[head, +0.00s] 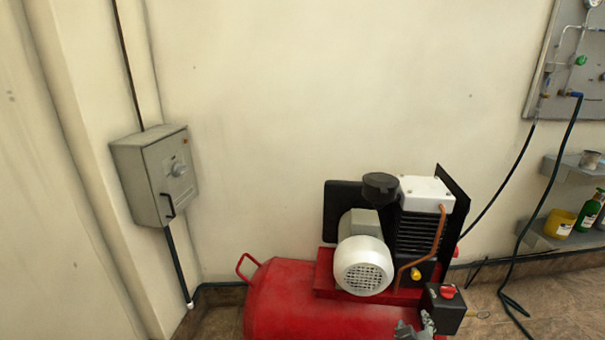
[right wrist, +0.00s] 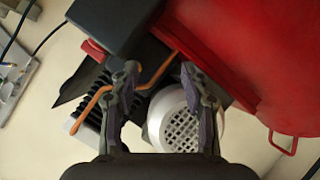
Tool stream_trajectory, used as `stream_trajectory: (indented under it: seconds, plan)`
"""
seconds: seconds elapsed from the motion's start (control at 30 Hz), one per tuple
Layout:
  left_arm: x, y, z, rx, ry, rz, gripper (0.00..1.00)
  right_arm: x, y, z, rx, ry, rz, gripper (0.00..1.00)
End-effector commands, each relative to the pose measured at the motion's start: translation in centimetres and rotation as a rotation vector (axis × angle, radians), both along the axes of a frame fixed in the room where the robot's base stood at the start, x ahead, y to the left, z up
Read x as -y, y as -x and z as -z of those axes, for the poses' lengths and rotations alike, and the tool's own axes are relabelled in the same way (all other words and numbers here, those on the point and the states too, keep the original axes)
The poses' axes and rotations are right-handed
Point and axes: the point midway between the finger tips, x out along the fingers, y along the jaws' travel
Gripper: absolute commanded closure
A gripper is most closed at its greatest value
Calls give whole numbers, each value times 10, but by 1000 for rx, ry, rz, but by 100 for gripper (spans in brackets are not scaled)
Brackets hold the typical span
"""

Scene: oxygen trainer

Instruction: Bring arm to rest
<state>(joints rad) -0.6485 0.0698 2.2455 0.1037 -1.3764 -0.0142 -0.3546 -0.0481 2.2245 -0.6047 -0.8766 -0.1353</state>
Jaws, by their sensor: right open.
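My right gripper (head: 416,326) shows at the bottom edge of the head view, in front of the red compressor tank (head: 300,305) and beside the black switch box (head: 444,306) with its red knob. In the right wrist view the same gripper (right wrist: 160,78) has its two fingers apart with nothing held between them. Beyond the fingers are the copper pipe (right wrist: 152,80) and the pale motor with a round grille (right wrist: 186,122). The black box (right wrist: 115,22) is close by at the top of that view. My left gripper is not in view.
A grey wall box (head: 157,176) with a knob and handle hangs at the left. A gauge panel (head: 580,70) with hoses is at the upper right, above shelves with a yellow tub (head: 560,223) and a green bottle (head: 588,212). The wall between is bare.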

Motion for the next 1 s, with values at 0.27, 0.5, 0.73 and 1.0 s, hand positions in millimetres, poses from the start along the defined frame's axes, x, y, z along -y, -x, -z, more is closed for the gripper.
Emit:
stream_trajectory:
  seconds: [0.27, 0.5, 0.73, 1.0]
  plan:
    - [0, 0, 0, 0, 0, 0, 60, -50, 116, 131, -450, -449, 43, 54]
    - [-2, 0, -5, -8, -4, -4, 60, -91, 203, 166, -748, -683, 75, 54]
    - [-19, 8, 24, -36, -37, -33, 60, -73, 208, 195, -754, -658, 122, 54]
    - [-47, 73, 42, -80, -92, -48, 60, -44, 272, 213, -784, -609, 171, 54]
